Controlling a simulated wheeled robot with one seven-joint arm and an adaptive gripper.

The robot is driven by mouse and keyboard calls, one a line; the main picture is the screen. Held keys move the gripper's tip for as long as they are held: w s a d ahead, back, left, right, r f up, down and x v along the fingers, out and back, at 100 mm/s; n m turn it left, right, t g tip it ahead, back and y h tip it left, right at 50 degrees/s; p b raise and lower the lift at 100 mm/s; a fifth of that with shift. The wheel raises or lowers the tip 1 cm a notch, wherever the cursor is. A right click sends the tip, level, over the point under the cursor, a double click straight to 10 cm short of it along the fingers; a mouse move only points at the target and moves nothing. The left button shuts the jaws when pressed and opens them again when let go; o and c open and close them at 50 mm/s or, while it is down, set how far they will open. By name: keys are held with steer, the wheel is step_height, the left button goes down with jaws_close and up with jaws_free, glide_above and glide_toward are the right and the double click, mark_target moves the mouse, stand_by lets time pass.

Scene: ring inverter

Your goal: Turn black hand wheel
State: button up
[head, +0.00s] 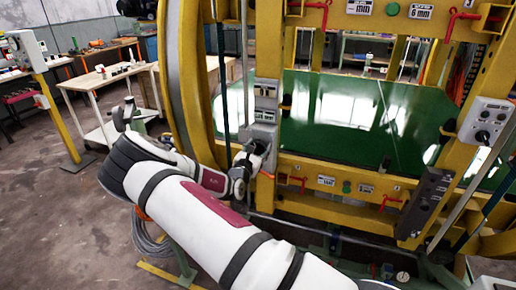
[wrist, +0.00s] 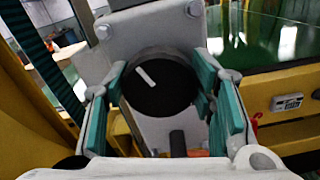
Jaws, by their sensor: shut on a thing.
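The black hand wheel (wrist: 160,88) is a round black disc with a white mark near its upper left. It sits on a grey housing bolted to the yellow machine. My gripper (wrist: 163,100) has its teal-padded fingers on the left and right sides of the wheel, shut on its rim. In the head view, my gripper (head: 247,165) is at the grey housing (head: 262,132) on the machine's left post. There the wheel is largely hidden by my gripper and arm.
The yellow ring frame (head: 185,90) curves close on the left of my wrist. A green panel (head: 350,112) lies behind. A yellow lower beam with red levers (head: 290,179) runs to the right. A control box (head: 487,120) is at far right. Floor is open at left.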

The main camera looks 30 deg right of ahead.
steer(key=shift+m, duration=0.3)
steer(key=m+b, duration=0.3)
steer(key=m, duration=0.1)
steer(key=shift+f, duration=0.15)
steer(key=m+b, duration=0.2)
steer(key=m, duration=0.4)
steer(key=shift+s+d+m, duration=0.1)
steer(key=shift+m, duration=0.2)
steer(key=m+b, duration=0.1)
steer(key=m, duration=1)
steer(key=shift+f+m+b, duration=0.15)
steer(key=shift+m+b, duration=0.25)
steer(key=m, duration=0.6)
steer(key=shift+b, duration=0.35)
steer(key=m+b, duration=0.1)
steer(key=m, duration=0.4)
steer(key=shift+m, duration=0.4)
steer(key=m+b, duration=0.2)
steer(key=m, duration=0.3)
steer(key=shift+f, duration=0.1)
steer(key=m+b, duration=0.2)
steer(key=m, duration=0.1)
steer(key=m+b, duration=0.2)
steer(key=shift+w+a+m, duration=0.2)
steer(key=shift+m, duration=0.2)
